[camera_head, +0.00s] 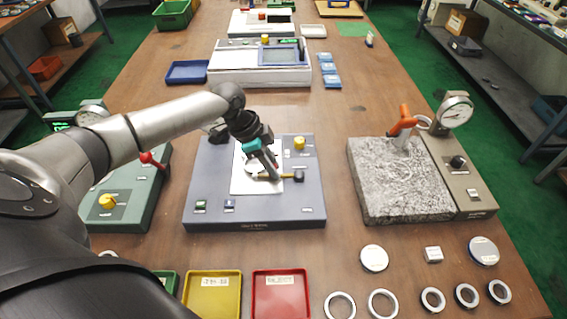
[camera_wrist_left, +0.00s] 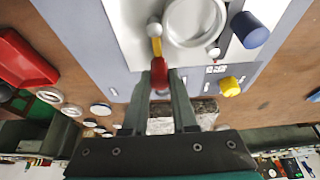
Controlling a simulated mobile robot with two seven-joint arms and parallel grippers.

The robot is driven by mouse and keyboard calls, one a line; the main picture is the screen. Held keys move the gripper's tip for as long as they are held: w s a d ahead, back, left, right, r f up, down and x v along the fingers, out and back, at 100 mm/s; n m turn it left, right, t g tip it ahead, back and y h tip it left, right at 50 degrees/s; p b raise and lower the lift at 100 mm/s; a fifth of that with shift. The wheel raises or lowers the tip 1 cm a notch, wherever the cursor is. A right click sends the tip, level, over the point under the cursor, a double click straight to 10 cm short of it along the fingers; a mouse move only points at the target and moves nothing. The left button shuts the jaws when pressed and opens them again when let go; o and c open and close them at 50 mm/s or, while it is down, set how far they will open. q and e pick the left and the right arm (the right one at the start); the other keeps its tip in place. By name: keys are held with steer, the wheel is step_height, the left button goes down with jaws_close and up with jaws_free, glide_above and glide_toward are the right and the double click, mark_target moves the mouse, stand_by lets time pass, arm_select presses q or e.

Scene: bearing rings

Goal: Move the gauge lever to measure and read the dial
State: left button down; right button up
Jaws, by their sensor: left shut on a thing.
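My left gripper (camera_head: 270,168) is over the grey centre device (camera_head: 228,212). In the left wrist view, the fingers (camera_wrist_left: 160,82) are shut on the red tip (camera_wrist_left: 160,66) of a short brass-coloured lever. The lever stands beside a round silver part (camera_wrist_left: 193,18) on a white plate; in the head view my arm and gripper hide much of this. A round dial gauge (camera_head: 455,109) stands at the right by a grey stone plate (camera_head: 388,190) with an orange handle (camera_head: 404,120). Its reading is too small to tell. Another dial (camera_head: 92,112) stands at the left. My right gripper is not in view.
A green device (camera_head: 132,212) with a red-knobbed lever (camera_head: 152,160) lies left, partly behind my arm. Yellow (camera_head: 213,312) and red (camera_head: 281,312) trays, several rings (camera_head: 383,303) and discs line the front edge. A white and grey box (camera_head: 258,78) stands behind.

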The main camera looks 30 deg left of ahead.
arm_select(q)
steer(key=c, duration=0.7)
jaws_free()
steer(key=shift+r, duration=0.1)
steer(key=p+v, duration=0.2)
steer(key=v, duration=1.3)
stand_by(0.9)
